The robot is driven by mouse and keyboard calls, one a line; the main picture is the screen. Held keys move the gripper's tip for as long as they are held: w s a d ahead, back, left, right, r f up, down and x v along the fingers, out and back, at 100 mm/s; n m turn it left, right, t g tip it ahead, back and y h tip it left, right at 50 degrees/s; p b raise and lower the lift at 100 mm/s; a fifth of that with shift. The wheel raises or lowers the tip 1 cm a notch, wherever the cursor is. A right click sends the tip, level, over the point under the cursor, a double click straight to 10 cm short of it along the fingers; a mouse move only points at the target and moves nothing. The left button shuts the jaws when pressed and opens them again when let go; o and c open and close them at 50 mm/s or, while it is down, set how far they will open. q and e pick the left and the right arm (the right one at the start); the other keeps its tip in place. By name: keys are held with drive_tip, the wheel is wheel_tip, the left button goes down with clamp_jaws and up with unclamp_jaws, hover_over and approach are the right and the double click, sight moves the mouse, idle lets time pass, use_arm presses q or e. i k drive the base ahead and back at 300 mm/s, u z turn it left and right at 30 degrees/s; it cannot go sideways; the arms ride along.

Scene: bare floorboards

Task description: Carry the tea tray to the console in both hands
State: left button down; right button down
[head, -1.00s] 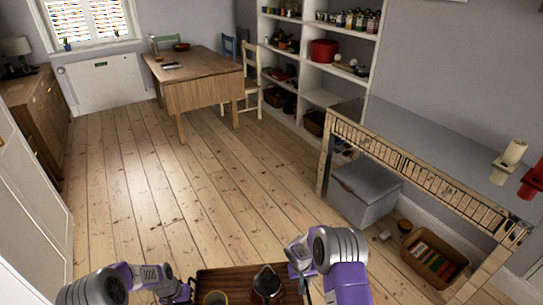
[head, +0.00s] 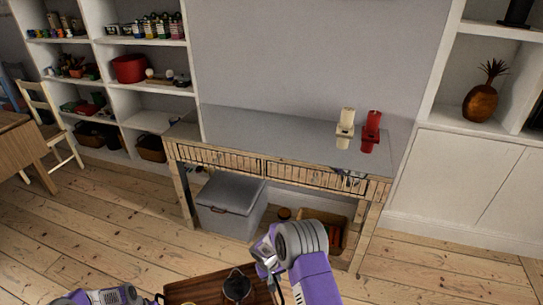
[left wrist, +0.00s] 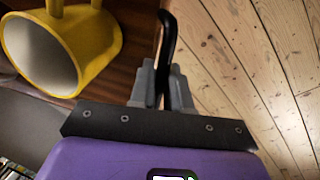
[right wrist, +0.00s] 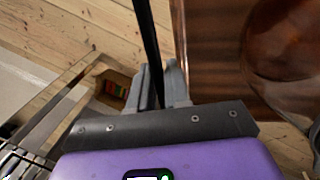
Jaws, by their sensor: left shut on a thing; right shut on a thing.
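The brown wooden tea tray (head: 208,288) is at the bottom of the head view, held in front of me. My left gripper (left wrist: 163,88) is shut on the tray's black handle. My right gripper (right wrist: 162,84) is shut on the other black handle; its arm shows at lower centre in the head view. The console (head: 270,137), grey-topped with a slatted wooden front, stands ahead against the wall. The left fingertips are hidden in the head view.
A cream candle holder (head: 345,128) and a red one (head: 370,132) stand at the console top's right end; its left and middle are bare. A grey box (head: 230,205) and a basket (head: 322,228) sit underneath. Shelves flank it. Floorboards lie clear between.

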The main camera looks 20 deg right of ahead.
sight(277, 131)
drive_tip(key=z, duration=0.5)
drive_tip(key=i, duration=1.15)
drive_tip(key=z, duration=0.4)
